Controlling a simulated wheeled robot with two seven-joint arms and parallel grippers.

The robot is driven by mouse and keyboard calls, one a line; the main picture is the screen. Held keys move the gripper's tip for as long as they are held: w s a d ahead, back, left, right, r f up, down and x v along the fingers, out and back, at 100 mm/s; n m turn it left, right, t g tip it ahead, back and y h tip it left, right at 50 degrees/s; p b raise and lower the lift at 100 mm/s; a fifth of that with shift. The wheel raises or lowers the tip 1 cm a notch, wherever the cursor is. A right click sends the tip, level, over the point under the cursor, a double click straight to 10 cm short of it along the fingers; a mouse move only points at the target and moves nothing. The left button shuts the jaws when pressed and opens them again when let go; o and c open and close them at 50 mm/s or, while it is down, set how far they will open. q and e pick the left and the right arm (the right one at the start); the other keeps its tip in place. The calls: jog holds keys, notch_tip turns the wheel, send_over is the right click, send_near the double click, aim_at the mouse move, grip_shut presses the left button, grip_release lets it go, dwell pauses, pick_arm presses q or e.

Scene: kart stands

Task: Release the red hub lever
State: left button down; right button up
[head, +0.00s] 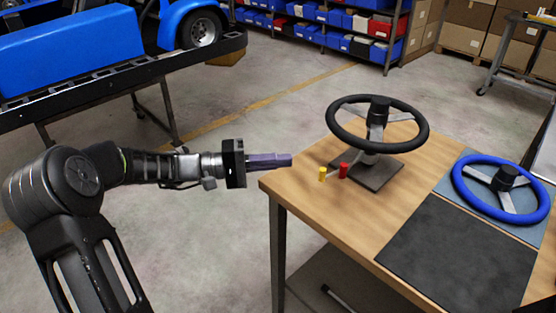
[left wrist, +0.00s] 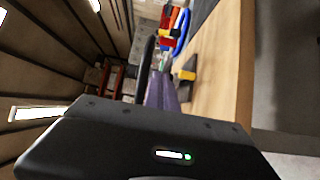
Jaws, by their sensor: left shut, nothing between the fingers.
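The red hub lever (head: 343,170) is a short upright peg at the front left of the black steering wheel's (head: 415,112) base plate. A yellow lever (head: 322,174) stands just left of it; a yellow piece (left wrist: 184,75) also shows in the left wrist view, just beyond the fingertips. I cannot clearly pick out the red lever there. My left gripper (head: 289,160), with purple fingers, is shut and empty. It points right at the table's left edge, apart from both levers. It also shows in the left wrist view (left wrist: 163,78). My right gripper is not in view.
The wooden table (head: 300,197) holds a blue steering wheel (head: 460,190) at right and a dark mat (head: 440,255) in front. A black rail stand (head: 100,82) with blue kart parts is at left. Bin shelves stand behind. The floor between is clear.

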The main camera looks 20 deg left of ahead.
pick_arm(q)
jog(key=w+d+p, duration=0.1)
jog(key=w+d, duration=0.1)
jog(key=d, duration=0.8)
jog(key=shift+w+p, duration=0.4)
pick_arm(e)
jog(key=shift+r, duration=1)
pick_arm(q)
jog(key=shift+f, duration=0.1)
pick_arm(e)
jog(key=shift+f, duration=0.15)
